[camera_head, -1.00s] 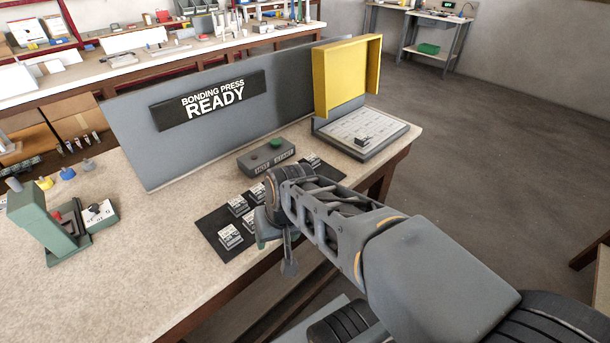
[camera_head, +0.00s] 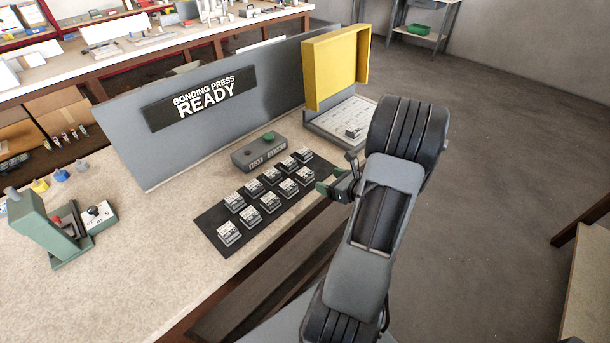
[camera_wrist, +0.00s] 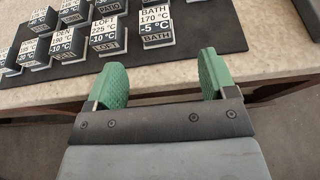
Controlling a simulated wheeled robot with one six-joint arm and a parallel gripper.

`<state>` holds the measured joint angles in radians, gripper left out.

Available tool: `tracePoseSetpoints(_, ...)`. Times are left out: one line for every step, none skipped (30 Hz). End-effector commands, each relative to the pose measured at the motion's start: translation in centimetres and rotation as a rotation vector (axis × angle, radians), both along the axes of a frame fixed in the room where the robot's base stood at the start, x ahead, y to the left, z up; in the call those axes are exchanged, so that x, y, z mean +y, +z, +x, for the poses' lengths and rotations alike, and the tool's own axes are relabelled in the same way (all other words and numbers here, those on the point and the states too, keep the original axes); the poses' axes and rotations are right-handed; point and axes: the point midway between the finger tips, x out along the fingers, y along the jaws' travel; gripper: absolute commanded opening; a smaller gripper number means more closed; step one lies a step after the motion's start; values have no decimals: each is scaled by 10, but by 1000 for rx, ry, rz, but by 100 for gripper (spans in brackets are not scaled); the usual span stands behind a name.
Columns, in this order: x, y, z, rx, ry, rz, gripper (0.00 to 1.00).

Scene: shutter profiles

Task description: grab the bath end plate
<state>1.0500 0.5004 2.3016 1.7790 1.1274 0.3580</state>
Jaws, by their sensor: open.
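The bath end plate (camera_wrist: 157,24) is a small block labelled BATH, 170 °C, -5 °C, at the top centre of the wrist view. It stands at the right end of the nearer row on a black mat (camera_wrist: 212,30). In the head view it appears to be the block (camera_head: 304,175) at the far end of the row closest to my arm. My gripper (camera_wrist: 158,88) has two green fingers spread apart with nothing between them. It is over the bench's front edge, short of the plate and apart from it. It also shows in the head view (camera_head: 338,188).
Similar labelled blocks stand close by, including a LOFT block (camera_wrist: 107,34) just left of the plate. Behind the mat is a control box (camera_head: 263,151). A yellow-hooded press (camera_head: 336,68) stands beyond. A green fixture (camera_head: 48,230) is at left. The bench front is clear.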

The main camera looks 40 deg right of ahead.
Motion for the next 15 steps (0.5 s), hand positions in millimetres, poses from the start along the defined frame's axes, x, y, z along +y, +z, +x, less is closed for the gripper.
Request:
tracePoseSetpoints(3,-3,10,1,6,2,78)
tracePoseSetpoints(4,-5,15,0,6,2,78)
tracePoseSetpoints(5,-7,21,0,7,1,78)
tracePoseSetpoints(6,-8,26,0,7,-1,78)
tracePoseSetpoints(7,-10,30,1,7,-1,78)
tracePoseSetpoints(8,-12,35,1,7,-1,78)
tracePoseSetpoints(8,-13,39,1,7,-1,78)
tracePoseSetpoints(9,-14,42,1,6,-2,78)
tracePoseSetpoints(9,-16,45,1,6,-1,78)
tracePoseSetpoints(10,-17,47,1,6,-1,78)
tracePoseSetpoints(10,-17,49,1,5,-2,78)
tracePoseSetpoints(10,-18,51,1,5,-3,78)
tracePoseSetpoints(10,-18,52,0,4,-3,78)
tracePoseSetpoints(11,-18,53,0,4,-3,78)
tracePoseSetpoints(11,-18,55,0,5,-2,78)
